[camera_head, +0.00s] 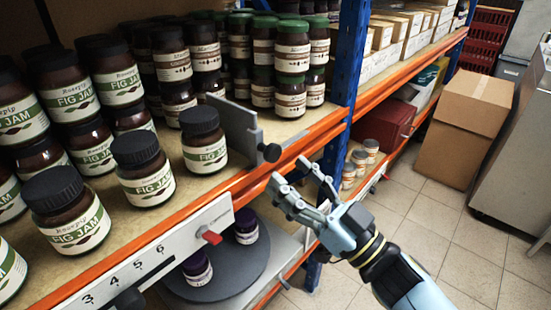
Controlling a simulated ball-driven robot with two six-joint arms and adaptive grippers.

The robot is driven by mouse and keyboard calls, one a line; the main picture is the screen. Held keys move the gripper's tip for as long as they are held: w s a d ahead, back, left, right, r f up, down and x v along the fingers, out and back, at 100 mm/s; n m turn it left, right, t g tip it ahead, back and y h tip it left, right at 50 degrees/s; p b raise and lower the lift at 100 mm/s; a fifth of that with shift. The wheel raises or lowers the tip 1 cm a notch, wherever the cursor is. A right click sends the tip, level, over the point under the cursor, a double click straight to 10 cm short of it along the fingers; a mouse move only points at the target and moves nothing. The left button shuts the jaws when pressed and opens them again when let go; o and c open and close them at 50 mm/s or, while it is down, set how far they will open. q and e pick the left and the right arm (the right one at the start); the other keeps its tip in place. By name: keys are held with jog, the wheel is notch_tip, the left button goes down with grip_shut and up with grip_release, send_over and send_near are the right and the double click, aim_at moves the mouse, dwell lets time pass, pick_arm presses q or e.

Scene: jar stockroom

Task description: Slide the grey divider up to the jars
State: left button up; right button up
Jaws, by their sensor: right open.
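The grey divider (238,128) stands upright on the upper shelf, with a black knob (270,152) at its front end over the orange shelf edge. Left of it are fig jam jars with black lids; the nearest jar (203,148) stands close to the plate with a small gap showing. Green-lidded jars (291,65) stand behind and to the right of it. My right gripper (291,175) is open and empty, in front of the shelf edge just below and right of the knob, apart from it. My left gripper is not in view.
A white numbered rail (150,255) with a red marker (210,237) runs below the shelf edge. A blue post (348,60) stands right of the divider. Purple-lidded jars (246,227) stand on the lower level. A cardboard box (465,125) stands on the tiled floor.

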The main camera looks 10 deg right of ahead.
jog(key=v, duration=0.6)
jog(key=shift+s, duration=0.2)
jog(key=shift+d+f, duration=0.1)
jog(key=shift+f, duration=0.1)
jog(key=s+d+f+m+g+h+b, duration=0.1)
jog(key=s+d+f+m+h+b, duration=0.25)
jog(key=f, duration=0.85)
jog(key=s+d+f+m+g+h+b, duration=0.2)
jog(key=d+f+h, duration=0.15)
jog(key=f, duration=0.85)
jog(key=s+d+f+m+g+h+b, duration=0.1)
jog(key=s+d+f+m+h+b, duration=0.2)
jog(key=f, duration=0.9)
jog(key=s+d+f+g+h+b, duration=0.1)
jog(key=s+d+f+g+h, duration=0.15)
jog(key=s+f, duration=0.45)
jog(key=s+d+f+g+h+b, duration=0.1)
jog(key=s+d+f+g+h, duration=0.2)
jog(key=s+f, duration=0.4)
jog(key=s+f+g, duration=0.2)
jog(key=s+g, duration=0.1)
jog(key=s, duration=0.4)
jog(key=s+d+f+n+g, duration=0.1)
jog(key=s+f+g, duration=0.2)
jog(key=s, duration=0.5)
jog(key=shift+s+d+f+g+y, duration=0.2)
jog(key=shift+f+g+y, duration=0.1)
jog(key=shift+g+y, duration=0.25)
